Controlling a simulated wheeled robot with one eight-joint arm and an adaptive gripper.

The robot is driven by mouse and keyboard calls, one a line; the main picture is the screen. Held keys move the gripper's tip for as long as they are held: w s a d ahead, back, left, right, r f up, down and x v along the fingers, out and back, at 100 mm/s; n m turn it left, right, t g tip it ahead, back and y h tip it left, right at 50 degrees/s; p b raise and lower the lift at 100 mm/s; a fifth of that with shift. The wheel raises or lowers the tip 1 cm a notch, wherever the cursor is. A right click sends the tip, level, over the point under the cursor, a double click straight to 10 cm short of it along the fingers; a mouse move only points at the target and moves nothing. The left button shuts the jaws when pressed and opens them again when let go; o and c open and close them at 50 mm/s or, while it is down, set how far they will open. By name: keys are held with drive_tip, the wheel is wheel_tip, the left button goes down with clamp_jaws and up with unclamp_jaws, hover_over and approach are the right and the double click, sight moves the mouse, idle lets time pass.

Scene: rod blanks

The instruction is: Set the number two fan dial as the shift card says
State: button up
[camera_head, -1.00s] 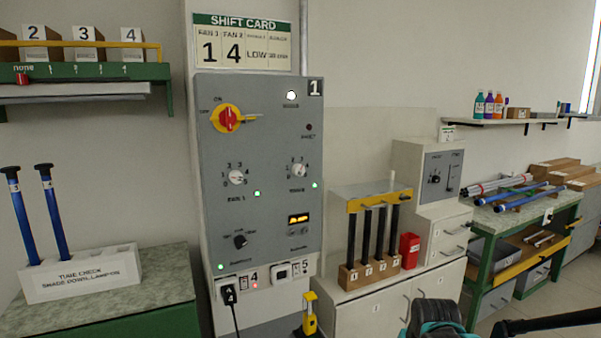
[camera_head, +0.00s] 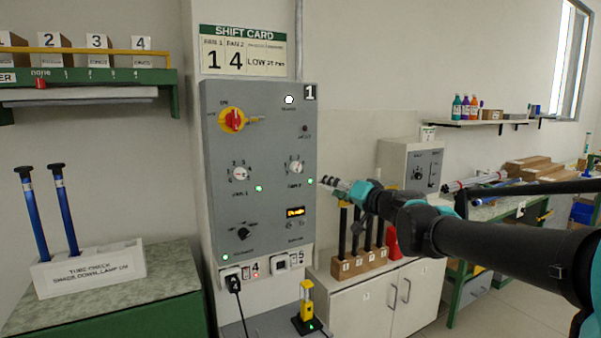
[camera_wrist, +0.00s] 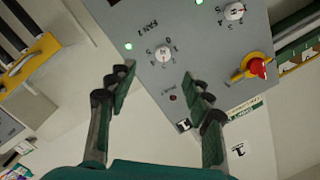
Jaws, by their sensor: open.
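The shift card (camera_head: 244,51) is above the grey panel (camera_head: 270,225) in the head view. It reads 1 under fan 1 and 4 under fan 2. The fan 2 dial (camera_head: 296,167) is a small white knob at the panel's right; it also shows in the wrist view (camera_wrist: 163,54). I cannot tell its setting surely. My gripper (camera_head: 328,181) is at the panel's right edge, near the fan 2 dial. In the wrist view my gripper (camera_wrist: 158,85) is open and empty, its fingers spread below the dial and apart from it.
The fan 1 dial (camera_head: 241,173) sits left of the fan 2 dial. A red and yellow rotary switch (camera_head: 232,120) juts out above it. A block of black rods (camera_head: 361,262) stands on the cabinet below my arm. A yellow device (camera_head: 307,303) stands below the panel.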

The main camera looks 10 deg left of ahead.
wheel_tip(320, 180, up, 2)
approach(298, 168)
drive_tip(key=shift+m+t, duration=0.3)
drive_tip(key=x, duration=0.8)
drive_tip(key=shift+a+f, duration=0.15)
drive_tip(key=c, duration=1.2)
